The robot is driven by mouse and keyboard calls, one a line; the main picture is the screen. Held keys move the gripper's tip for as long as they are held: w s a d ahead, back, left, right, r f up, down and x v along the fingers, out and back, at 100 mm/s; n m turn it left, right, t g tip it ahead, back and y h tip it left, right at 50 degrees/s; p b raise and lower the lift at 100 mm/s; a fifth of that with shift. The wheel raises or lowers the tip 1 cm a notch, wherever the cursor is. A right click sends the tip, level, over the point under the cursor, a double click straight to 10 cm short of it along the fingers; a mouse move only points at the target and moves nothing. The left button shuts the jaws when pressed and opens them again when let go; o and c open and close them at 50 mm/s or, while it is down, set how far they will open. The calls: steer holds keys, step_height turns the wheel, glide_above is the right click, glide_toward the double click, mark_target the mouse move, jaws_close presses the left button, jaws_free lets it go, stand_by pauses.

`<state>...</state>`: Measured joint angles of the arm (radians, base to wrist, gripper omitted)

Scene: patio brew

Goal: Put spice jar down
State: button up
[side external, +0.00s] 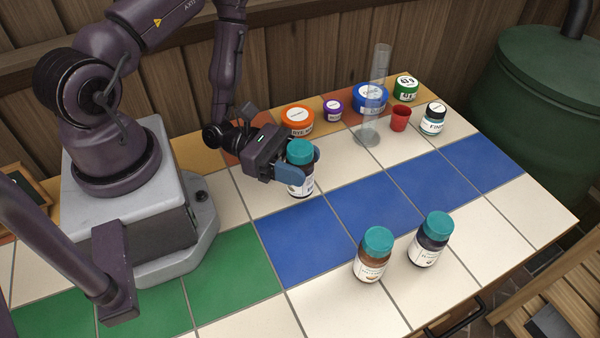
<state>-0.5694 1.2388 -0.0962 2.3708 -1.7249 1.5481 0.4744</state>
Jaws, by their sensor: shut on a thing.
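A spice jar (300,155) with a teal lid and a pale label is between the fingers of my gripper (301,172). My gripper is shut on it and covers part of its side. The jar looks upright, over a white tile near the edge of the blue tiles. I cannot tell whether its base touches the tile. Two similar teal-lidded jars stand on the white front tiles, a brown one (371,256) and a darker one (429,240) to its right.
Behind the held jar stand an orange tub (297,121), a purple tub (332,110), a blue tub (369,98), a green tub (406,88), a clear cylinder (378,85), a red cup (400,118) and a small bottle (433,120). The blue tiles (362,206) are clear.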

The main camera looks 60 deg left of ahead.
mark_target(303, 148)
step_height(303, 148, up, 5)
steer(key=shift+r, duration=0.2)
steer(key=shift+w+d+r, duration=0.2)
steer(key=shift+r, duration=0.05)
steer(key=w+f, duration=0.1)
steer(key=w, duration=0.7)
steer(key=shift+w+a+f, duration=0.1)
steer(key=shift+w+f, duration=0.15)
steer(key=shift+f, duration=1.15)
steer(key=shift+w+d+f, duration=0.1)
steer(key=shift+w+f, duration=0.15)
steer(key=shift+f, duration=1.1)
steer(key=shift+w+a+f, duration=0.1)
steer(key=shift+w+f, duration=0.15)
steer(key=shift+f, duration=1.15)
steer(key=shift+f, duration=0.15)
steer(key=o, duration=1)
steer(key=shift+o, duration=0.2)
